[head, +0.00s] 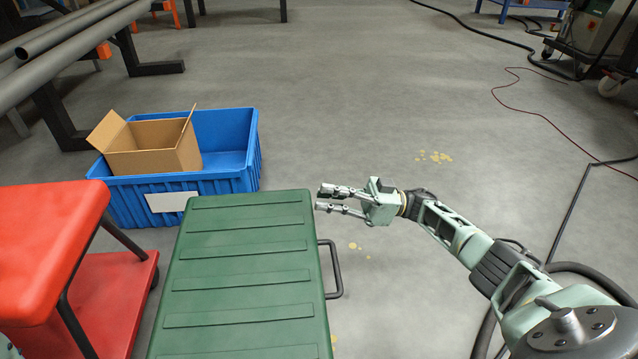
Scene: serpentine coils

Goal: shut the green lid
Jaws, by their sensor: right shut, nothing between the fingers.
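The green lid (245,265) is a broad ribbed panel in the lower middle of the head view. It looks to lie flat, and no opening shows beneath it from this angle. A dark bar handle (335,270) sticks out on its right side. My right gripper (320,198) is at the lid's far right corner, its fingers pointing left toward the edge. It is shut with nothing in it. I cannot tell whether its fingertips touch the lid. My left gripper is not in view.
A blue crate (233,180) holding an open cardboard box (155,148) stands just behind the lid. A red cart (50,240) is close on the left. Cables (570,205) cross the floor at right.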

